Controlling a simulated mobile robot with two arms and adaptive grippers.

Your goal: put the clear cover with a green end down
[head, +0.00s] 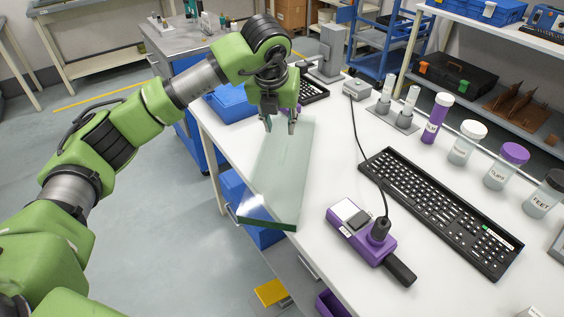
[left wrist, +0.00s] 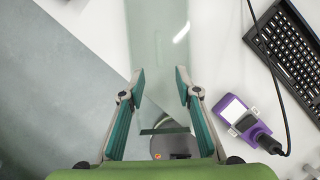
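The clear cover (head: 280,175) is a long, pale see-through slab, with a dark green end (head: 268,224) nearest me. It lies along the table's left edge, and its near left corner reaches past that edge. My left gripper (head: 280,124) is over the cover's far part in the head view. The gripper looks open; whether a fingertip touches the cover I cannot tell. My right gripper is not in view.
On the white table (head: 335,170) a purple device (head: 362,232) with a cable lies right of the cover. A black keyboard (head: 440,210) and several jars (head: 467,142) are farther right. Blue bins (head: 232,102) stand beyond the left edge.

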